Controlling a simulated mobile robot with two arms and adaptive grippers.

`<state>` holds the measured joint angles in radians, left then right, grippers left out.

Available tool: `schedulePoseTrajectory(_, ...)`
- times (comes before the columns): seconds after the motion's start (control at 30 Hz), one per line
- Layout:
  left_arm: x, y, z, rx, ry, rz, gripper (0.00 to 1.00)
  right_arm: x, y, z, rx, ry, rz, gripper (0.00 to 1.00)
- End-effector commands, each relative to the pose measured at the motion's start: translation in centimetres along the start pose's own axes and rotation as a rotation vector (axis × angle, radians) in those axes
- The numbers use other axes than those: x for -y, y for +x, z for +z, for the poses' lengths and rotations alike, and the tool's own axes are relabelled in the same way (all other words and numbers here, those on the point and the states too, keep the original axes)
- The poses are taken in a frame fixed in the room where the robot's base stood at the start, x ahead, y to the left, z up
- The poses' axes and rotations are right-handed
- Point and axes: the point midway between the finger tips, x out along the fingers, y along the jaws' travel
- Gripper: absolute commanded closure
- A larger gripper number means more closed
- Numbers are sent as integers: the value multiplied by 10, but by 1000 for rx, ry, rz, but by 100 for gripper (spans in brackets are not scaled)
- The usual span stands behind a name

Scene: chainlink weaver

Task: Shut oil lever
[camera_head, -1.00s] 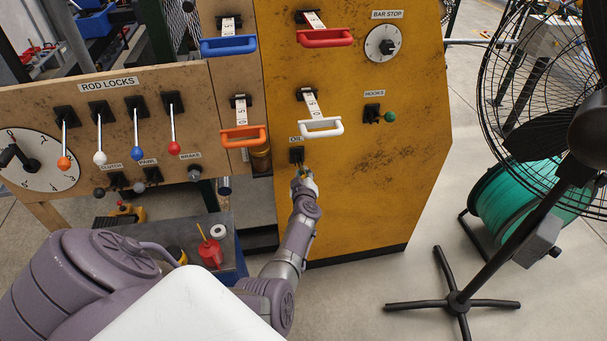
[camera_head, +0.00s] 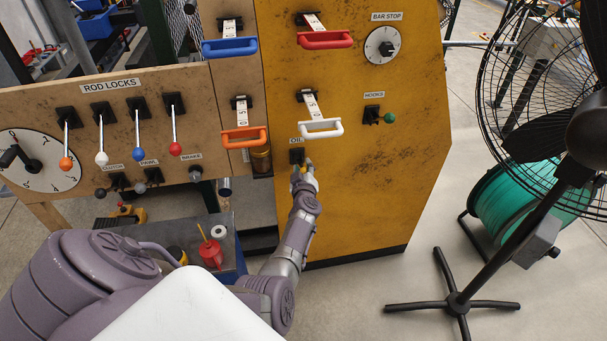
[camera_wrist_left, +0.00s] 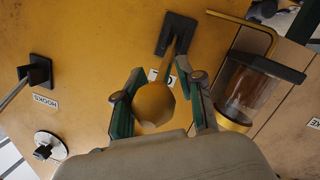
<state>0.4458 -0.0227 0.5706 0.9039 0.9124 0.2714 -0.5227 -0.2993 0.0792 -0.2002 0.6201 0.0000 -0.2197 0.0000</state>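The oil lever's black base plate (camera_head: 297,156) sits under the OIL label (camera_head: 297,140) on the yellow panel. In the left wrist view, turned upside down, the base (camera_wrist_left: 177,33) carries a thin rod ending in a yellow ball knob (camera_wrist_left: 154,102). My left gripper (camera_head: 303,171) is at the lever. In the wrist view its two green-and-grey fingers (camera_wrist_left: 160,105) stand on either side of the knob, with a visible gap on the right side. The fingers look open around the knob; contact on the left side is unclear. My right gripper is not in view.
Above the lever are a white handle (camera_head: 321,128) and an orange handle (camera_head: 243,136). An oil cup (camera_wrist_left: 245,88) is beside the lever. The hooks lever (camera_head: 388,117) is to the right. A black fan (camera_head: 560,130) stands at far right.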

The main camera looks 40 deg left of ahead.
Motion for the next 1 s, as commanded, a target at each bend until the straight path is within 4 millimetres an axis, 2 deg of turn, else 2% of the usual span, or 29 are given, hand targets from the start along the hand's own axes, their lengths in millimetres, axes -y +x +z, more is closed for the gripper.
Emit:
schedulePoseTrajectory(0.13,4,-3,7,12,-1,-5,57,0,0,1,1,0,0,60)
schedulePoseTrajectory(0.53,5,-4,8,15,-2,-7,57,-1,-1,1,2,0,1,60)
schedulePoseTrajectory(1.0,-3,-30,-6,16,-2,-8,57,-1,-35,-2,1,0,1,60)
